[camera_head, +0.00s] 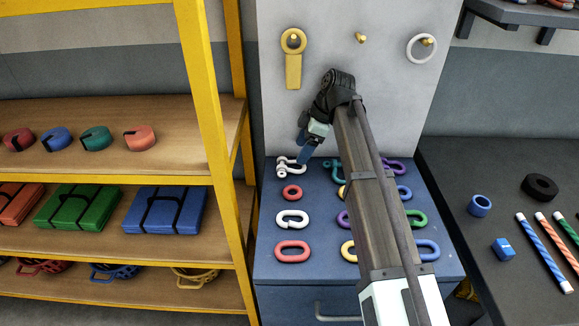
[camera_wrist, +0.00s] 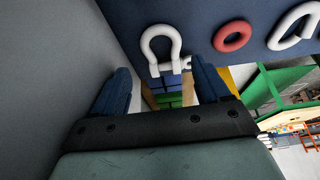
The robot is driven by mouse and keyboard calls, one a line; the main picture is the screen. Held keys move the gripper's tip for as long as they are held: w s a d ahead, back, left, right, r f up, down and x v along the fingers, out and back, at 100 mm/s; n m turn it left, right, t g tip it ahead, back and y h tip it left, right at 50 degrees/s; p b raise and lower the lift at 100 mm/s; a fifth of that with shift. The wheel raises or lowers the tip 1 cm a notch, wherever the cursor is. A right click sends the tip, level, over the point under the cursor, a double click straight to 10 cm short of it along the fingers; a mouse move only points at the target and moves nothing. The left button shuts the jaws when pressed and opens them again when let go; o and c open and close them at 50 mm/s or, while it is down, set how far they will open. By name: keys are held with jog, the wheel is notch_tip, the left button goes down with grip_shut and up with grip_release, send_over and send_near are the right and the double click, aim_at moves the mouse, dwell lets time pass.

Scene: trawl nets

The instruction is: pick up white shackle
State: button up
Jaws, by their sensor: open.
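The white shackle (camera_head: 283,171) lies at the back left of the blue cabinet top (camera_head: 268,215), near the wall panel. It also shows in the wrist view (camera_wrist: 147,46), with its bow away from my gripper and its pin across the near end. My gripper (camera_head: 302,158) is just right of the shackle and above it, pointing down. In the wrist view my gripper (camera_wrist: 161,70) is open, its two blue fingers on either side of the shackle's pin end. Nothing is held. I cannot tell whether a finger touches the shackle.
A red ring (camera_head: 292,193), a white link (camera_head: 292,219) and a red link (camera_head: 292,251) lie in front of the shackle. A teal shackle (camera_head: 334,169) is to the right. The wall panel (camera_head: 270,110) stands close behind, with a yellow hanging piece (camera_head: 293,70).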

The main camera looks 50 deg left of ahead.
aim_at(294, 163)
jog(key=shift+x, duration=2.85)
jog(key=shift+s+d+r, duration=0.1)
jog(key=c, duration=1.1)
jog(key=shift+r, duration=0.15)
